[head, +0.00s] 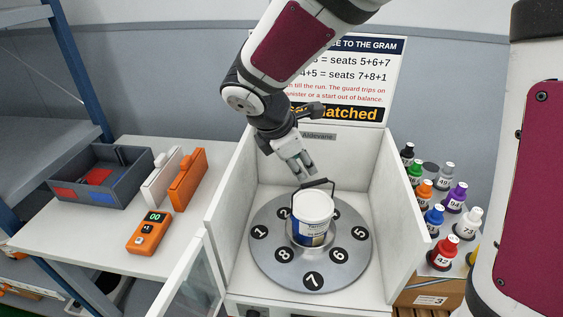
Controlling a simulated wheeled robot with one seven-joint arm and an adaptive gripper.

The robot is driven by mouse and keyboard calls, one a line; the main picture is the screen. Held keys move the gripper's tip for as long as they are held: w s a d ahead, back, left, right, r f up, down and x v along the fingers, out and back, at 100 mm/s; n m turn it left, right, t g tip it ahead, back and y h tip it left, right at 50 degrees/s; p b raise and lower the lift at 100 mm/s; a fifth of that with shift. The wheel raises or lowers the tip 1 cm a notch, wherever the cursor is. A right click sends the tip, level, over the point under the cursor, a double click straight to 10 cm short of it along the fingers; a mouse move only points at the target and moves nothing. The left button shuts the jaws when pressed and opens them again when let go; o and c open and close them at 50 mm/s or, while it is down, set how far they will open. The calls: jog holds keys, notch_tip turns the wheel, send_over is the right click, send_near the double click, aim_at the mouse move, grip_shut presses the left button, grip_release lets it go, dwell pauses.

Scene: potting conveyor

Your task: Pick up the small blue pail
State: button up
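A small pail (313,208) stands upright in the middle of a round grey turntable (270,262). It has a white lid and upper wall, a blue label low on its side, and a dark handle (318,183) standing up over the lid. No all-blue pail is in view. My gripper (306,174) points down just above and behind the handle, at its left part. Its two fingertips look slightly apart with nothing between them. I cannot tell whether a fingertip touches the handle.
White walls (226,200) enclose the turntable on both sides, and a sign (362,75) stands behind. Several numbered bottles (434,217) stand at the right. The left table (95,235) holds a grey bin (125,192), an orange meter (149,233) and upright orange (188,178) and white panels.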

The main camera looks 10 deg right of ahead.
aim_at(314, 182)
jog(key=b+x, duration=0.2)
jog(key=x, duration=1.2)
jog(key=shift+w, duration=0.15)
grip_shut()
